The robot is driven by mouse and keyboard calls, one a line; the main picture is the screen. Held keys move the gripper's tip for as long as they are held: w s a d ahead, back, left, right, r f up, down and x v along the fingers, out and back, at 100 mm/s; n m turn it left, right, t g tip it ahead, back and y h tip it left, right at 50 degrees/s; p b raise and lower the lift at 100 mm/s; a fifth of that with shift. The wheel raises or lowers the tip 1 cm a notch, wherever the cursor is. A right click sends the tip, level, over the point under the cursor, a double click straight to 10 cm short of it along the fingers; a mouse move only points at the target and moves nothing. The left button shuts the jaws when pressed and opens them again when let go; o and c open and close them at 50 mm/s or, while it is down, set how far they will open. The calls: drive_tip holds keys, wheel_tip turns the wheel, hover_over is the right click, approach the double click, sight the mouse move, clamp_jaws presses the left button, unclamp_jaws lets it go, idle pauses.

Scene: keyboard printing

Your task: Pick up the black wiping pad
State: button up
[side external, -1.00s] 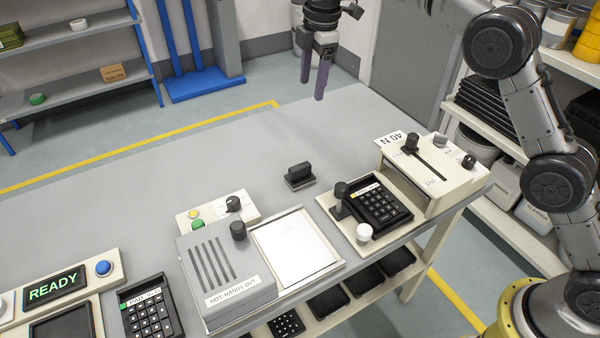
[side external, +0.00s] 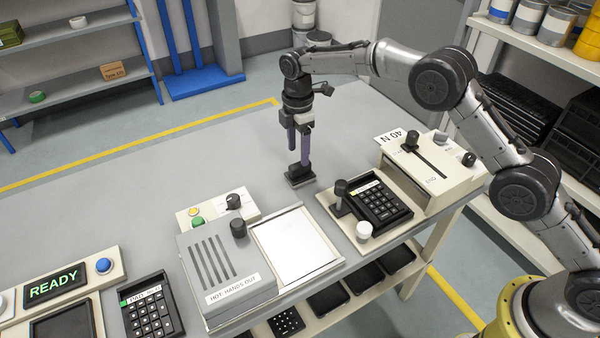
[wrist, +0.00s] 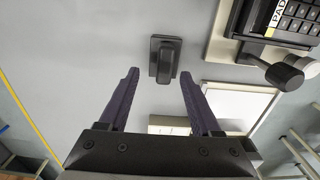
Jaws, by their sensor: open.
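The black wiping pad (side external: 301,178) is a dark block with a raised grip on a wider flat base, lying on the grey table. It also shows in the wrist view (wrist: 165,60), ahead of the fingertips and roughly centred between them. My gripper (side external: 299,158) points down over the pad with its purple fingers spread. In the wrist view the gripper (wrist: 159,75) is open and nothing is between the fingers. In the side view a finger overlaps the pad, and I cannot tell whether they touch.
A keypad fixture with a black lever (side external: 340,188) and white knob stands right of the pad, with a cream slider box (side external: 432,170) behind it. A white plate (side external: 296,246) and grey vented press (side external: 226,268) stand in front. The table behind and left is clear.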

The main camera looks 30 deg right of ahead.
sight(300, 165)
drive_tip(key=f, duration=0.5)
drive_tip(key=shift+s, duration=0.35)
clamp_jaws()
